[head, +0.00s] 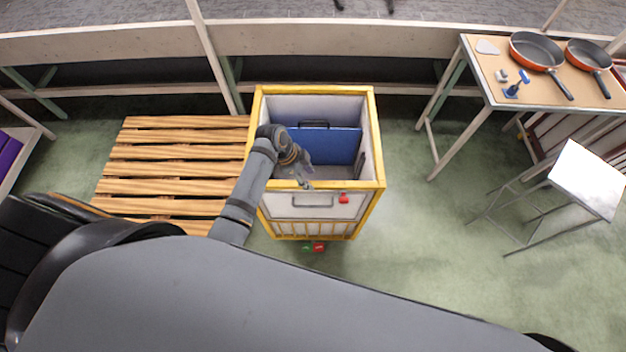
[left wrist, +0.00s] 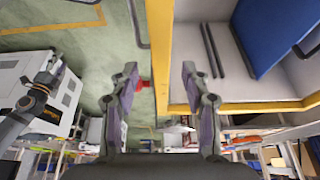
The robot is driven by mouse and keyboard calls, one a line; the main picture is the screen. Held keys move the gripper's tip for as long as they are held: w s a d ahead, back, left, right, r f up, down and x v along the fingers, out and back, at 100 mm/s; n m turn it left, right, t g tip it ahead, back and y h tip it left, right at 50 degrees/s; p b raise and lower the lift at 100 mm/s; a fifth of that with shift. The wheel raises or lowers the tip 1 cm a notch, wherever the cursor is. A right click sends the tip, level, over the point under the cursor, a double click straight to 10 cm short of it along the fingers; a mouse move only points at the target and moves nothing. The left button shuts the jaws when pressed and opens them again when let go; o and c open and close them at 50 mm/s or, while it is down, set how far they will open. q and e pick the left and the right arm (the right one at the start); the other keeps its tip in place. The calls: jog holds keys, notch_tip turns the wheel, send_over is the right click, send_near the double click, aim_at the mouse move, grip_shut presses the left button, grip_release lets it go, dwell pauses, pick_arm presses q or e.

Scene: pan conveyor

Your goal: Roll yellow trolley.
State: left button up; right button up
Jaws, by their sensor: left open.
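The yellow trolley (head: 345,211) stands upright on the green floor in the middle of the head view. It is an open box with yellow edges, white panels, a blue panel (head: 331,143) inside, a grey handle (head: 312,200) and a red part (head: 343,198) on its front. My left gripper (head: 306,180) is at the trolley's front rim. In the left wrist view its two fingers (left wrist: 159,68) are open, with the yellow rim (left wrist: 160,28) running between them. I cannot tell whether they touch it.
A slatted wooden pallet (head: 165,160) lies close to the trolley's left. A table (head: 520,92) with two orange pans stands at the back right, with a small metal stand (head: 590,178) nearer. A long wooden barrier (head: 300,36) runs behind. Floor right of the trolley is clear.

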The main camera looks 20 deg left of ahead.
aim_at(314, 184)
pick_arm(q)
jog(key=x, duration=0.4)
jog(key=shift+w+f, duration=0.1)
jog(key=shift+f, duration=0.15)
grip_shut()
